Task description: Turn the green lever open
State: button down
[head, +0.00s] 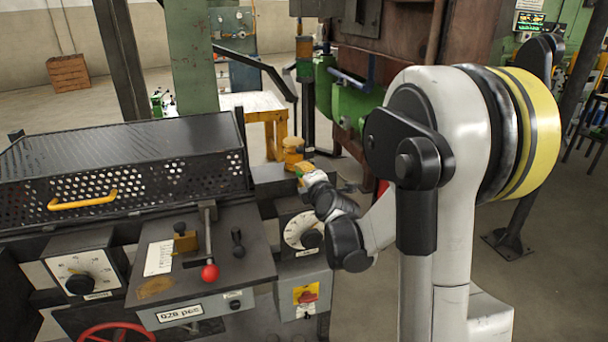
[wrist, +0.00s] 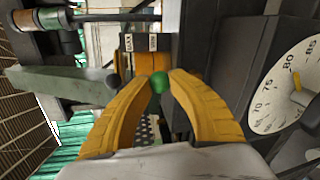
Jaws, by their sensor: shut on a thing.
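The green lever's round knob (wrist: 158,83) sits between the yellow fingertips in the wrist view. My gripper (wrist: 160,79) is shut on this knob, with a finger on each side. In the head view my gripper (head: 303,169) is at the right end of the console, just above the white round dial. The lever's stem is mostly hidden behind the knob and fingers. In the head view I cannot make out the lever clearly, since my gripper covers it.
The white dial (wrist: 285,88) stands close on the right in the wrist view. The console also has a red-knobbed lever (head: 209,271), a red and yellow switch (head: 306,296) and a perforated guard (head: 130,190).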

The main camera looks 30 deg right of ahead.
jog(key=shift+r, duration=0.1)
jog(key=c, duration=1.1)
grip_release()
jog(key=shift+w, duration=0.15)
jog(key=shift+c, duration=0.2)
jog(key=v, duration=1.2)
